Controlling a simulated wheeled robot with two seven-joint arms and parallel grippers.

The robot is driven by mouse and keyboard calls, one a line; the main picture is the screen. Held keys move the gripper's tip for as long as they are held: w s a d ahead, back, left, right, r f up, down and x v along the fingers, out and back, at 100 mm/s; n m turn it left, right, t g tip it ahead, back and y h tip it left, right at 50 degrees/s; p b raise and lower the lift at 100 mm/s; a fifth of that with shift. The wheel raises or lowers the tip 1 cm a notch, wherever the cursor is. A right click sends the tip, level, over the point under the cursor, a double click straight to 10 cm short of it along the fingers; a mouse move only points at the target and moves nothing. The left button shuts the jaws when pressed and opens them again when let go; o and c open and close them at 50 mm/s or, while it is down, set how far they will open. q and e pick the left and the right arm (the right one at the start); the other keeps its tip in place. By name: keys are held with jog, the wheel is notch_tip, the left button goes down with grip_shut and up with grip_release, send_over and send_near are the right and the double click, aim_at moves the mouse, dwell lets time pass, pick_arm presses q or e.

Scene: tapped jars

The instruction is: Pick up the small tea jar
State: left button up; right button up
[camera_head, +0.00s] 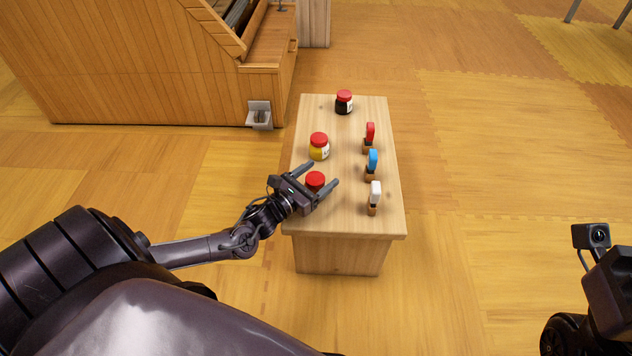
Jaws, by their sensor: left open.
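Three small jars with red lids stand on a narrow wooden table. The nearest jar (315,180) has its lid between the fingers of my left gripper (321,175). That gripper is open, with one finger on each side of the jar. Its body is mostly hidden by the gripper. A yellow jar (319,148) with a pale label stands just behind it. A dark jar (344,104) with a white label stands at the far end. I cannot read the labels, so I cannot tell which is the tea jar. My right gripper's fingers are not in view.
On the table's (345,215) right side stand a red-topped piece (370,132), a blue-topped piece (372,160) and a white-topped piece (375,193) on small brown blocks. A large wooden cabinet (150,70) stands at the back left. The floor right of the table is clear.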

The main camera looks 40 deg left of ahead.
pick_arm(q)
jog(key=shift+w+d, duration=0.1)
jog(key=shift+w, duration=0.4)
jog(key=shift+r, duration=0.1)
jog(key=c, duration=1.2)
jog(key=shift+c, duration=0.2)
